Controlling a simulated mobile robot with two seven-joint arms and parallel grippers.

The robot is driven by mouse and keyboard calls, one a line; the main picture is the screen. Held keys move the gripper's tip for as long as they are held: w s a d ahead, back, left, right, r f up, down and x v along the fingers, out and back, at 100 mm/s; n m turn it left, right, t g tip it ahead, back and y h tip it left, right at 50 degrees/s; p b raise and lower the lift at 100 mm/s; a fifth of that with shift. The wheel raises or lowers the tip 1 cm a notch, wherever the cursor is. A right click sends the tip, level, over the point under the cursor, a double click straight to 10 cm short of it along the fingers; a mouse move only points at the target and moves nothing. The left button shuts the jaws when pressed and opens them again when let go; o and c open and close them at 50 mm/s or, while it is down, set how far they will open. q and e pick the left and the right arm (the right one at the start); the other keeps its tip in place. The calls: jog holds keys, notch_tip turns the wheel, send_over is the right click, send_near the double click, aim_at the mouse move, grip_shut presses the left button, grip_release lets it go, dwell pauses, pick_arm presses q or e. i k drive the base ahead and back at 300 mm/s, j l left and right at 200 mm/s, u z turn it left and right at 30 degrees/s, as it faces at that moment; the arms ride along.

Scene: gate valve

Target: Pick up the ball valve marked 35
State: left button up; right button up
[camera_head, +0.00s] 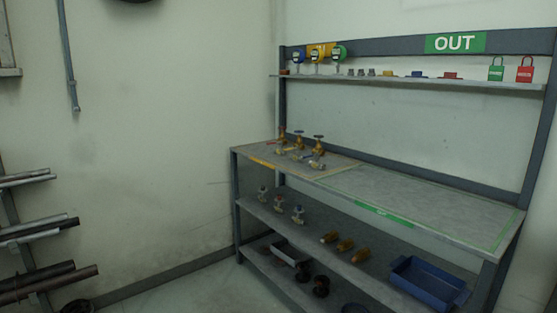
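Several small valves stand at the left end of the workbench top (440,198). Brass valves with round handwheels form the back row, one of them a brass valve (319,145). In front of them lie silver-and-brass valves that look like ball valves, including a right one (316,163) and a middle one (296,153). The number 35 cannot be read on any of them at this size. Neither of my grippers is in view.
The bench top's right part, edged in green, is clear. Gauges (316,56) and padlocks (525,70) are above. Pipes (40,230) rack at left.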

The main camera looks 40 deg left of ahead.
aim_at(297, 157)
jog(key=u, duration=1.1)
